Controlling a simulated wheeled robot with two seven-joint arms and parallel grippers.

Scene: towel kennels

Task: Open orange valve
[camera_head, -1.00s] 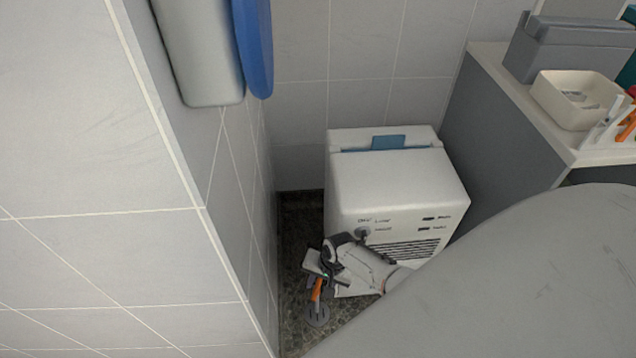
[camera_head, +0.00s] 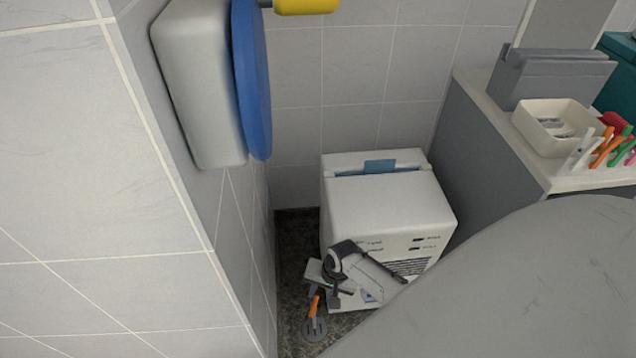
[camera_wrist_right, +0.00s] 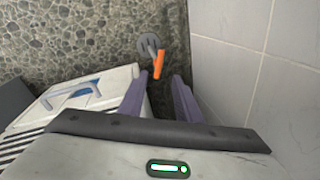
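The orange valve handle (camera_head: 315,304) stands low by the floor in the head view, beside a round grey floor fitting (camera_head: 314,329). The orange handle also shows in the right wrist view (camera_wrist_right: 160,65), with its grey round base (camera_wrist_right: 148,44) on the pebbled floor. My right gripper (camera_head: 318,281) is just above the handle in the head view. In the right wrist view its two fingers (camera_wrist_right: 158,88) are apart, with nothing between them. The handle lies beyond the fingertips, close to the gap; contact is not visible. My left gripper is not in view.
A white boxy appliance (camera_head: 385,205) stands right beside my right gripper. A tiled wall (camera_head: 240,240) is close on the left. A grey counter (camera_head: 480,140) with a tray and pens is at the right. A blue round item (camera_head: 252,80) hangs on the wall above.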

